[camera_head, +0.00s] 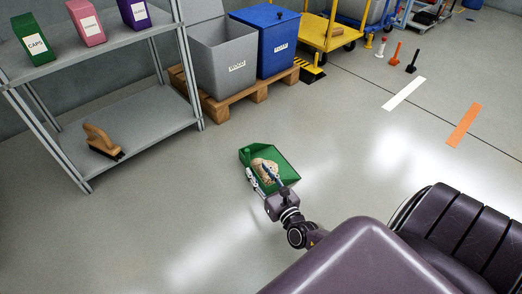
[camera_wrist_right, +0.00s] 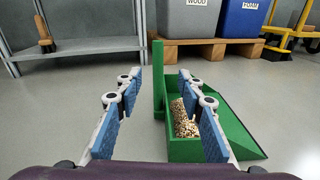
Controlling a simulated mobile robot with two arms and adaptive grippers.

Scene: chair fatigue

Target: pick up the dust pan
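The green dust pan (camera_head: 284,164) sits on the floor in the middle of the head view, with a pile of tan debris (camera_head: 264,166) in it. It also shows in the right wrist view (camera_wrist_right: 238,130), where its upright green part (camera_wrist_right: 158,75) appears between my fingertips, beyond them. My right gripper (camera_head: 262,179) is open, with its blue-padded fingers (camera_wrist_right: 160,82) apart at the pan's near left end. I cannot tell whether a finger touches the pan. The right finger hides part of the pan. My left gripper is in neither view.
A grey shelf (camera_head: 150,122) on the left holds a wooden brush (camera_head: 101,141) on its lower board. A grey bin (camera_head: 222,60) and a blue bin (camera_head: 277,42) stand on a wooden pallet (camera_head: 250,96) behind the pan. The floor around the pan is clear.

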